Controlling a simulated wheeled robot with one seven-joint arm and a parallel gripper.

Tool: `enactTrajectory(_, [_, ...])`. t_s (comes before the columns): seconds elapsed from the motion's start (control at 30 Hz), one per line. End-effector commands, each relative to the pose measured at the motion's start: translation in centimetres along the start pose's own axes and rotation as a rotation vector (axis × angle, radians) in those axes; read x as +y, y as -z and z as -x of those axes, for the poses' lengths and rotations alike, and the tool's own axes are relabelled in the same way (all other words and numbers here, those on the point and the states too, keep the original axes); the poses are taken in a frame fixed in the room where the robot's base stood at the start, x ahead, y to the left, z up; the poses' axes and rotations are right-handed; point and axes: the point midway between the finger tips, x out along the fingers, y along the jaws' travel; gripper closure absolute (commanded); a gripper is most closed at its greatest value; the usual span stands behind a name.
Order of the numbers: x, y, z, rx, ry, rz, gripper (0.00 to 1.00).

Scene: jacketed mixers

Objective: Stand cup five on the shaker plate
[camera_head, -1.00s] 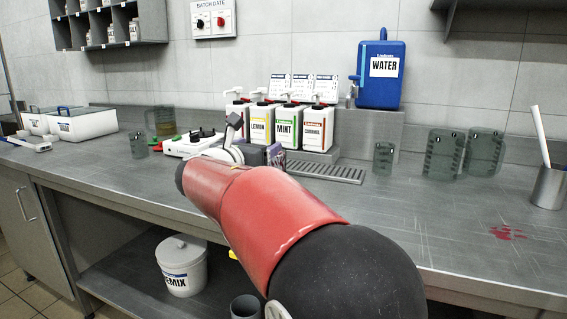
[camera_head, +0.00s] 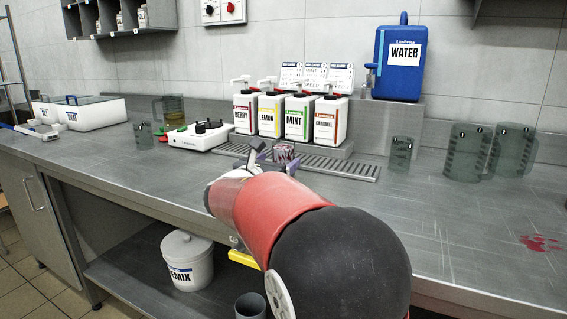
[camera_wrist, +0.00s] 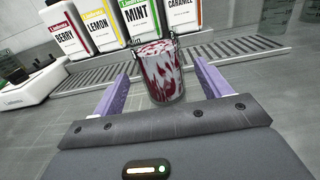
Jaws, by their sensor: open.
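A clear cup (camera_wrist: 162,80) with red-streaked white contents stands near the drip grate, ahead of the pump bottles. It also shows in the head view (camera_head: 284,152). No number can be read on it, so I cannot tell whether it is cup five. My gripper (camera_wrist: 163,88) is open, its purple fingers on either side of the cup with gaps visible. In the head view my gripper (camera_head: 274,162) is partly hidden by my wrist. A white device with a black top piece (camera_head: 202,135), possibly the shaker, stands to the left; its edge shows in the wrist view (camera_wrist: 22,90).
Behind the cup stand the pump bottles berry (camera_head: 245,112), lemon (camera_head: 269,115), mint (camera_head: 298,118) and caramel (camera_head: 330,120), with the drip grate (camera_head: 345,168) in front. Grey tinted cups stand at right (camera_head: 401,153) and left (camera_head: 143,134). The front counter is mostly clear.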

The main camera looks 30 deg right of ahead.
Motion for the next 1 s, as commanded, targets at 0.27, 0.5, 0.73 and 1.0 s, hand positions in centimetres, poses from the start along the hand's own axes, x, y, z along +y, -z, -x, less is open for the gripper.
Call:
enactTrajectory(0.27, [-0.1, -0.1, -4.3, 0.0, 0.004, 0.002, 0.24])
enactTrajectory(0.5, [0.0, -0.1, -6.1, -0.001, 0.0, 0.0, 0.24])
enactTrajectory(0.73, [0.0, -0.1, -6.0, 0.0, 0.0, 0.0, 0.3])
enactTrajectory(1.0, [0.0, -0.1, -6.0, 0.0, 0.0, 0.0, 0.66])
